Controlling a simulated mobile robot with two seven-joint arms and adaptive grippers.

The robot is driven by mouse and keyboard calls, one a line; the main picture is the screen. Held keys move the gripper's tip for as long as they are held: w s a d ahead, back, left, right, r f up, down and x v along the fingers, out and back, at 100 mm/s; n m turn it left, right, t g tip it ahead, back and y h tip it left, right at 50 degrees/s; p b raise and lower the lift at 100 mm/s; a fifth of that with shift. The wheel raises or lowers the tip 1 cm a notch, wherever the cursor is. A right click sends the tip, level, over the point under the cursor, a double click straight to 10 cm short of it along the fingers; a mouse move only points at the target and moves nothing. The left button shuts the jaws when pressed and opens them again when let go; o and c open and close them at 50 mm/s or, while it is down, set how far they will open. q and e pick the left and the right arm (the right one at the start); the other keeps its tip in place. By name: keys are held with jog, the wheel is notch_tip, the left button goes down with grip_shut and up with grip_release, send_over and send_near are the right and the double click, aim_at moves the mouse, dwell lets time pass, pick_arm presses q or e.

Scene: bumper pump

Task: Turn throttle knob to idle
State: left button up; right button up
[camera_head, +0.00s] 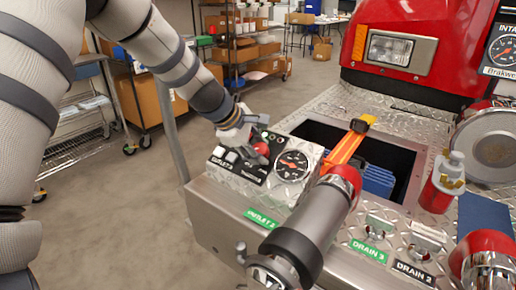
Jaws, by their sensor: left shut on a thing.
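The control panel (278,178) sits at the left end of the bumper, with black labels, switches and a round pressure gauge (292,165). A red throttle knob (262,149) stands on it, left of the gauge. My left arm comes in from the left, and my left gripper (252,146) is at the panel, shut on the red knob. The fingertips are small and partly hidden, so the exact grip and the knob's setting are unclear. My right gripper is not in view.
A grey pipe (315,215) with a red collar rises in front of the panel. An open bumper well (398,155) holds blue items and an orange strap (347,145). A red and silver nozzle (441,185) stands at the right. Open floor lies left of the bumper.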

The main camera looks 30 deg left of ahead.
pick_arm(q)
jog(key=shift+n, duration=0.7)
jog(key=o, duration=1.2)
jog(key=v, duration=1.2)
